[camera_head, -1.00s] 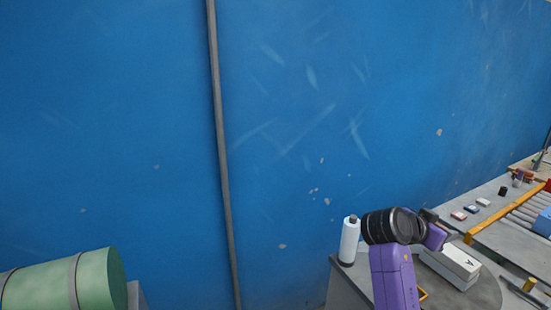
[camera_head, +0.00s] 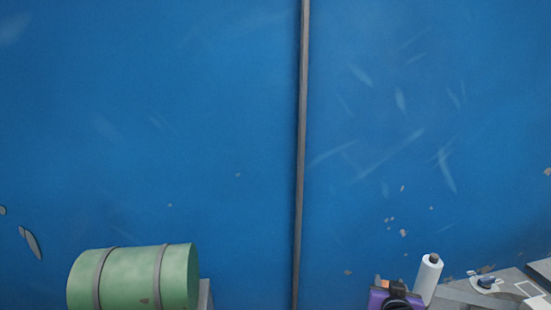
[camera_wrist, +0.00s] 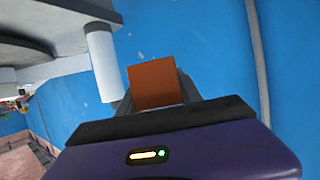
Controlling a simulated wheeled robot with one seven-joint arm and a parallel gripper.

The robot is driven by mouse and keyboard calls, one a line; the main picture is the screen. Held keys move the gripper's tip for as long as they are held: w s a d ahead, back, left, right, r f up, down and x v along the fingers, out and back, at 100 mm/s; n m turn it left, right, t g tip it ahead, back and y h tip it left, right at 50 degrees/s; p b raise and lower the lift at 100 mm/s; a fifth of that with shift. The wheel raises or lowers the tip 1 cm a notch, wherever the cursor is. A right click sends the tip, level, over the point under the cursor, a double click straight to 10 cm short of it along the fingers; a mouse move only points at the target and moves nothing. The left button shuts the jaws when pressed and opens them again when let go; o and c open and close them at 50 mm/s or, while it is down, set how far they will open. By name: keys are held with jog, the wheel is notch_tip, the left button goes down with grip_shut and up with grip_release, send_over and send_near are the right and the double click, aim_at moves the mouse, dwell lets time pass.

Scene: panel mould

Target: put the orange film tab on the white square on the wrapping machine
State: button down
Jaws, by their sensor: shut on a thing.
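The orange film tab (camera_wrist: 152,84) is a flat orange square held upright in my gripper (camera_wrist: 160,80), in the middle of the wrist view. My gripper is shut on the tab; the tab hides part of the fingers. In the head view, a small orange patch (camera_head: 382,282) shows above my purple wrist at the bottom edge. A grey surface (camera_head: 512,276) at the lower right bears a white square outline (camera_head: 531,289), cut by the picture edge. The tab is well left of that outline and apart from it. I cannot tell whether the outline is the target.
A white roll (camera_head: 428,279) stands upright just right of my gripper; it also shows in the wrist view (camera_wrist: 103,62). A small dark blue object (camera_head: 487,282) sits on the grey surface. A green drum (camera_head: 135,277) lies at the lower left, before a blue wall (camera_head: 250,120).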

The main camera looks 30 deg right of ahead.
jog(key=s+a+f+n+t+y, duration=0.1)
jog(key=a+f, duration=0.4)
jog(key=a, duration=0.5)
jog(key=s+a+f+n+t+y, duration=0.1)
jog(key=s+a+f+n+y, duration=0.2)
jog(key=a, duration=0.7)
jog(key=s+a+f+n+t+y, duration=0.2)
jog(key=a+f+n+y, duration=0.3)
jog(key=a+f, duration=0.3)
jog(key=a, duration=0.3)
jog(key=shift+f+y, duration=0.3)
jog(key=shift+f, duration=0.1)
